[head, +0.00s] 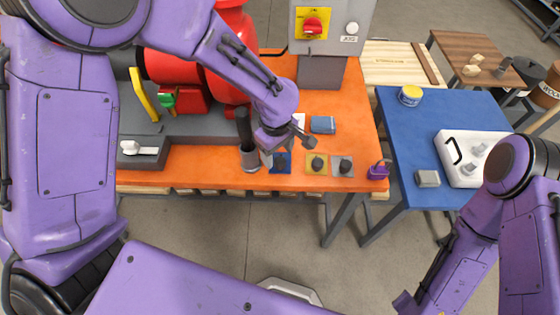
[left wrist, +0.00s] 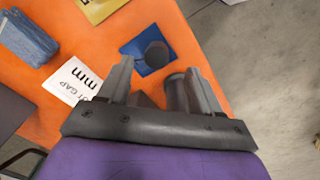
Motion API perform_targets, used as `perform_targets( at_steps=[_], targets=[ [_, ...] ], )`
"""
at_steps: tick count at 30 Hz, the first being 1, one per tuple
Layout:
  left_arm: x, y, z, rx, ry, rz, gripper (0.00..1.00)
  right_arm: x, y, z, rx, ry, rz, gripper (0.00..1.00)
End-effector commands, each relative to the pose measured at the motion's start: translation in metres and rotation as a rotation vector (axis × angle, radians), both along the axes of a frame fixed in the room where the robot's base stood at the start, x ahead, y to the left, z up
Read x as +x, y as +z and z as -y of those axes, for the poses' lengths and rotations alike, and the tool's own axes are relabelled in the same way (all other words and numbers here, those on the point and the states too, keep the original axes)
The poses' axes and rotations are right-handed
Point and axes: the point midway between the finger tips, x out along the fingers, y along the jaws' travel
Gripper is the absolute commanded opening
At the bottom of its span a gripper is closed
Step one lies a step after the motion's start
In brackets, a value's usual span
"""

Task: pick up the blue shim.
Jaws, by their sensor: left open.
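The blue shim (head: 281,168) lies flat on the orange bench top near its front edge. It is a small blue square with a dark round knob; the left wrist view shows it (left wrist: 136,49) just beyond my fingertips. My left gripper (head: 288,149) is open above the bench and partly covers the shim in the head view. In the left wrist view, my left gripper (left wrist: 161,78) has its fingers apart with nothing held, and the knob lies ahead of the gap. My right arm shows at the right, but its gripper is out of the frame.
A grey cup (head: 250,161) holding a dark-handled tool stands left of the shim. A yellow shim (head: 310,170) and a grey shim (head: 336,172) lie to the right. A printed card (left wrist: 70,82) and a blue block (head: 323,124) lie behind. A purple padlock (head: 378,172) sits rightward.

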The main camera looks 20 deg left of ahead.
Motion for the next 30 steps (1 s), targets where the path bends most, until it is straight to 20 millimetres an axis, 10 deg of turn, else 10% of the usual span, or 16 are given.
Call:
perform_targets(
  at_steps=[13,20,30],
  targets=[
    [0.001,-0.040,0.002,0.000,-0.003,0.001,0.64,0.000,0.009,0.000,-0.001,0.000,0.001,0.43],
    [0.001,-0.040,0.002,0.000,-0.003,0.000,0.00,0.000,0.009,0.000,0.000,0.000,0.001,0.43],
    [0.002,-0.028,0.003,-0.001,-0.003,0.005,0.00,0.000,0.007,0.000,0.000,0.000,0.001,0.43]
  ],
)
